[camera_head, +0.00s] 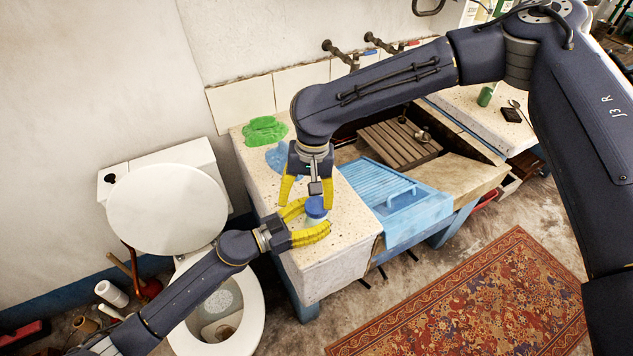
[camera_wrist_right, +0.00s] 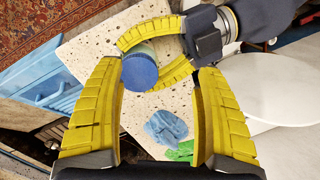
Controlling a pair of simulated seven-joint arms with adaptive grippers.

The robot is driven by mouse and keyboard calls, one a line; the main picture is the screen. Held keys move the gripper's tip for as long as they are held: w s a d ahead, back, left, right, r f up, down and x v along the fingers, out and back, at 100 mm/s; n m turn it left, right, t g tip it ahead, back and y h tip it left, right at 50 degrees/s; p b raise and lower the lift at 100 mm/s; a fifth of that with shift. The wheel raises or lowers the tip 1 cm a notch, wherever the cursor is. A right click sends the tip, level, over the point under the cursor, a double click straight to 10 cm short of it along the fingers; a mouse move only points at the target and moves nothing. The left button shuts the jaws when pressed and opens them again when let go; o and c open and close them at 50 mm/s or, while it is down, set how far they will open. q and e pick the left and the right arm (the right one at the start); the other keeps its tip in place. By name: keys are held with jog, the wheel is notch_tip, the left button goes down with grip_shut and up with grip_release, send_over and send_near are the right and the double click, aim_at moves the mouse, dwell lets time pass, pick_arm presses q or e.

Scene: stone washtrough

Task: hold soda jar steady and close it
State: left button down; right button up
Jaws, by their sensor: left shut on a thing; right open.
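The soda jar (camera_head: 316,219) stands upright near the front of the speckled stone counter, with a blue lid (camera_head: 315,206) on top. I cannot tell how tightly the lid sits. My left gripper (camera_head: 318,214) is shut on the jar from the left, its yellow fingers on either side below the lid. My right gripper (camera_head: 306,203) points down from above, open and empty, its fingers apart near the lid. In the right wrist view the lid (camera_wrist_right: 140,70) shows between the open right fingers (camera_wrist_right: 160,67), closer to the left one. Most of the jar body is hidden.
A green cloth (camera_head: 265,130) and a blue cloth (camera_head: 283,160) lie further back on the counter (camera_head: 335,250). A blue ribbed drainer (camera_head: 405,207) stands to the right over the trough. A toilet (camera_head: 250,318) is at the left, a patterned rug (camera_head: 470,300) on the floor.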

jog(key=n, duration=0.5)
jog(key=shift+w+r, duration=0.1)
jog(key=shift+r, duration=0.15)
jog(key=n, duration=0.4)
jog(key=shift+w+d+r+n, duration=0.15)
jog(key=shift+r+n, duration=0.1)
jog(key=shift+n, duration=0.15)
jog(key=n, duration=0.4)
jog(key=shift+w+d+r+n, duration=0.1)
jog(key=shift+r+n, duration=0.15)
jog(key=shift+n, duration=0.15)
jog(key=n, duration=0.4)
jog(key=shift+w+d+r+n, duration=0.15)
jog(key=shift+w+r+n, duration=0.1)
jog(key=shift+n, duration=0.15)
jog(key=n, duration=0.5)
jog(key=shift+w+d+r+t, duration=0.1)
jog(key=shift+d+r+t, duration=0.1)
jog(key=shift+r+t, duration=0.1)
jog(key=n, duration=0.3)
jog(key=shift+w+d+h, duration=0.1)
jog(key=shift+w+h, duration=0.05)
jog(key=shift+h, duration=0.15)
jog(key=n, duration=0.4)
jog(key=shift+w+d+r+n, duration=0.1)
jog(key=shift+d+n, duration=0.2)
jog(key=n, duration=0.5)
jog(key=shift+w+d+h, duration=0.1)
jog(key=shift+d+h, duration=0.1)
jog(key=shift+h, duration=0.1)
